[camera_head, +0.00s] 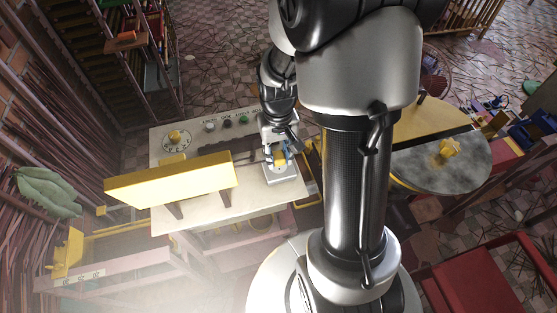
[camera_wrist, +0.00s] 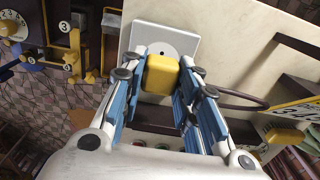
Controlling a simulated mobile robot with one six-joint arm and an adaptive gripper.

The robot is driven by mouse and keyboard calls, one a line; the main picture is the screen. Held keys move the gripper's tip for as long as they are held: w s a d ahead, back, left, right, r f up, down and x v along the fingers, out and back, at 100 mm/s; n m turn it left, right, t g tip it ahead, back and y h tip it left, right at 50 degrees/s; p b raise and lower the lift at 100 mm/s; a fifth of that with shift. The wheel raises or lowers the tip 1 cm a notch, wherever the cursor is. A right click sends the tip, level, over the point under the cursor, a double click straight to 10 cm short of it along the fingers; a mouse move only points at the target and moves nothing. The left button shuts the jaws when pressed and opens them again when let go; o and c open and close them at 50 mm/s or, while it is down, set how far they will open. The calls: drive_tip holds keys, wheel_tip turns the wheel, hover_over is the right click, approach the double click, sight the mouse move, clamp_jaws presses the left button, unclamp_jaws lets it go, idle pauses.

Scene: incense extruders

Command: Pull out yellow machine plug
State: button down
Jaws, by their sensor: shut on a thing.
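The yellow plug (camera_wrist: 161,74) is a rounded block between my fingertips in the wrist view. My gripper (camera_wrist: 160,84) is shut on it, with a blue-padded finger on each side. The plug is in front of the white socket plate (camera_wrist: 185,40), covering part of its round recess, where a dark hole shows. I cannot tell whether the plug is still in contact with the socket. In the head view my gripper (camera_head: 277,151) is over the socket plate (camera_head: 281,178) at the right part of the pale bench top. The plug is mostly hidden there.
A long yellow box (camera_head: 170,181) stands on the pale bench (camera_head: 255,199) to the left. A dial (camera_head: 177,141) and several knobs line the bench's back edge. A round grey table (camera_head: 440,172) stands to the right. A dark cable (camera_wrist: 240,107) curves beside my gripper.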

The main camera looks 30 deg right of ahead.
sight(278, 155)
drive_tip(key=shift+r+p, duration=1.35)
drive_tip(key=shift+r, duration=0.5)
